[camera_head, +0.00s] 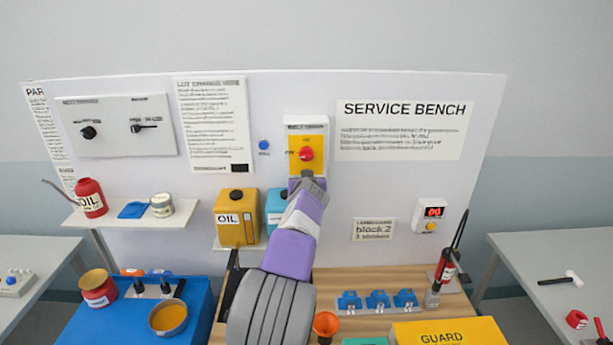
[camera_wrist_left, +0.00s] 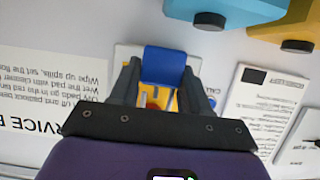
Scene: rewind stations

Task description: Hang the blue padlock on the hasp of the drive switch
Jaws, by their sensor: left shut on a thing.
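The drive switch (camera_head: 306,141) is a yellow plate with a red knob on a white panel, mounted on the back wall in the head view. My left gripper (camera_head: 307,184) is raised in front of its lower end. In the left wrist view, the gripper is shut on the blue padlock (camera_wrist_left: 165,65), whose blue body shows between the two fingers. Part of the yellow plate and a bit of red show behind the fingers. The hasp and the padlock's shackle are hidden by my gripper, so I cannot tell whether they touch. My right gripper is not in view.
A yellow oil can (camera_head: 237,222) and a light-blue can (camera_head: 275,208) stand on a shelf just below and left of the switch. Three blue items (camera_head: 377,299) sit in a row on the bench, with an orange funnel-like cup (camera_head: 326,324) nearby.

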